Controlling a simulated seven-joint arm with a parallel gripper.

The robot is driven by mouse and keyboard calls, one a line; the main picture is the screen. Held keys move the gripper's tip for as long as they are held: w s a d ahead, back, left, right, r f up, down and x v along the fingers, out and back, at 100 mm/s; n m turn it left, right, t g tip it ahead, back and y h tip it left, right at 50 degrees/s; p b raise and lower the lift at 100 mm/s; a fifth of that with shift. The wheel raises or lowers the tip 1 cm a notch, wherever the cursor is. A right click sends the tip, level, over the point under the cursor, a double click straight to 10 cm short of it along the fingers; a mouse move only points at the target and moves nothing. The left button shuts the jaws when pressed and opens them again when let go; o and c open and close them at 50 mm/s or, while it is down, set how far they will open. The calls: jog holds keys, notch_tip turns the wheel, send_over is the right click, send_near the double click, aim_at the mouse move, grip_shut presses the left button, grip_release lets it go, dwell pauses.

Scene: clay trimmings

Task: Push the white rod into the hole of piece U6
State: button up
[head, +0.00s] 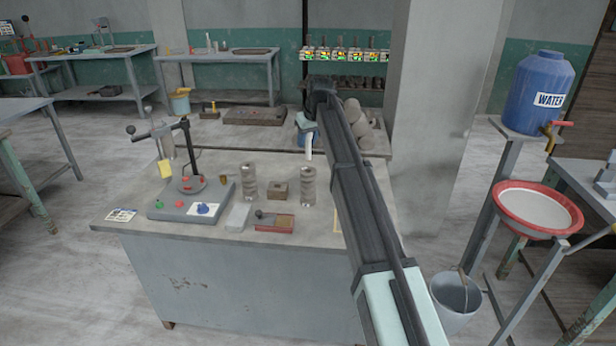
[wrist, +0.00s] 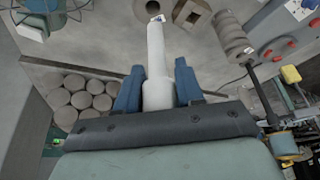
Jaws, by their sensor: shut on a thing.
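My gripper (wrist: 157,85) is shut on the white rod (wrist: 156,50), its two blue fingers on either side of the rod's thicker part. In the head view the rod (head: 308,146) hangs below my gripper (head: 306,124), above the back of the near bench. Two ribbed grey columns, left (head: 249,184) and right (head: 308,186), stand there with a square holed block (head: 279,190) between them. In the wrist view a round holed top (wrist: 138,10) lies just beyond the rod's tip, apart from it as far as I can tell. I cannot read which piece is U6.
A press-like stand (head: 186,165) with coloured knobs is at the bench's left. A pale block (head: 238,216) and a small red tray (head: 274,222) lie in front of the columns. Round grey lumps (wrist: 82,92) are piled behind.

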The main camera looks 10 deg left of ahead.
aim_at(307, 160)
jog(key=shift+f, duration=3.9)
jog(key=shift+f, duration=0.1)
jog(key=o, duration=1.1)
jog(key=shift+c, duration=0.2)
jog(key=v, duration=1.2)
jog(key=shift+w, duration=0.1)
